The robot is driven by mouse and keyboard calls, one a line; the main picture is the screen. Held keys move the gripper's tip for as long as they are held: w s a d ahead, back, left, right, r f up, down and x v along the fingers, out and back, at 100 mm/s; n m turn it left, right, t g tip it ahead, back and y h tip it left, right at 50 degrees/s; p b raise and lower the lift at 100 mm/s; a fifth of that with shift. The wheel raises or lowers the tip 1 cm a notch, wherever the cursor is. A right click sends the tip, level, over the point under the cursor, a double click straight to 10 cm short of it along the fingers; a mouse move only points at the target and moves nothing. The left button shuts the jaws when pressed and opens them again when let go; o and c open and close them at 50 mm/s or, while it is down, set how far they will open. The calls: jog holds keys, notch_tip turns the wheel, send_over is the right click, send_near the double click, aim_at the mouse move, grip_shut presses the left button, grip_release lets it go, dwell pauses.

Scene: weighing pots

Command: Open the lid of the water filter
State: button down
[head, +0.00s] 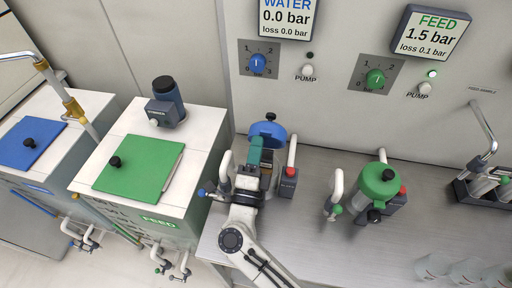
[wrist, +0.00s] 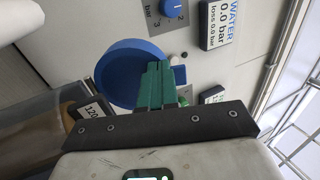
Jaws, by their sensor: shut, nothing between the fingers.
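The water filter's blue lid (head: 275,129) stands tilted up at the back of the filter, its black knob on the far side. In the wrist view, the round lid (wrist: 118,75) fills the upper middle, its recessed underside seeming to face me. The brownish filter body (wrist: 68,112) shows at lower left in the wrist view; my arm mostly hides it in the head view. My gripper (head: 262,146) has green fingers, shut and empty. In the wrist view, the fingertips (wrist: 158,68) overlap the lid's right part; whether they touch it I cannot tell.
A red-topped block (head: 289,180) and pipe stand close right of the filter. The green-lidded feed filter (head: 378,185) is further right. Blue-lidded (head: 30,143) and green-lidded (head: 138,168) tanks stand left. The wall panel is close behind.

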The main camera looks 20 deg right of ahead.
aim_at(261, 125)
jog(key=shift+p+x, duration=0.75)
jog(key=shift+x, duration=2.2)
jog(key=shift+r, duration=0.15)
